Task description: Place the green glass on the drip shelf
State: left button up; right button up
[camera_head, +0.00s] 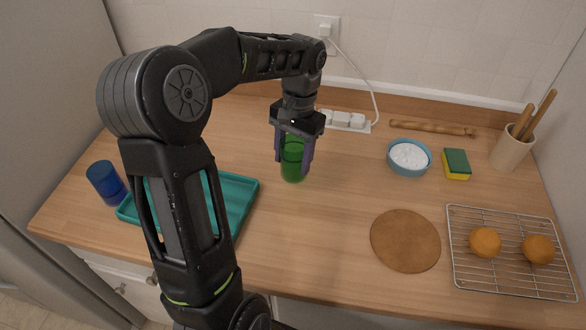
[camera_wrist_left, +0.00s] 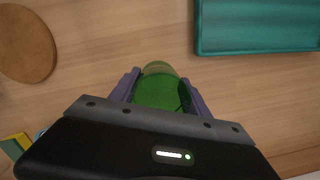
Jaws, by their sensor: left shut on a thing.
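The green glass (camera_head: 293,168) is upright between the fingers of my left gripper (camera_head: 294,160), in the middle of the counter. The fingers are shut on it from both sides. The left wrist view also shows the green glass (camera_wrist_left: 160,88) between the fingertips of the gripper (camera_wrist_left: 160,92). I cannot tell whether its base touches the counter. A teal tray (camera_head: 245,198) with a raised rim lies to the left, partly hidden by my arm; it also shows in the left wrist view (camera_wrist_left: 255,49). I cannot tell whether this is the drip shelf. My right gripper is out of view.
A blue glass (camera_head: 105,182) stands at the tray's left end. To the right are a round brown board (camera_head: 405,241), a wire rack (camera_head: 512,276) with two buns, a bowl (camera_head: 408,171) of white powder, a sponge (camera_head: 456,165) and a utensil crock (camera_head: 509,150). A power strip (camera_head: 345,121) lies behind.

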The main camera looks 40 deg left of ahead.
aim_at(293, 169)
pick_arm(q)
notch_tip(293, 169, down, 3)
jog(key=shift+f+p, duration=0.2)
jog(key=shift+p, duration=0.1)
jog(key=shift+f, duration=0.25)
jog(key=shift+f, duration=0.2)
jog(key=o, duration=1.5)
jog(key=shift+r, duration=0.15)
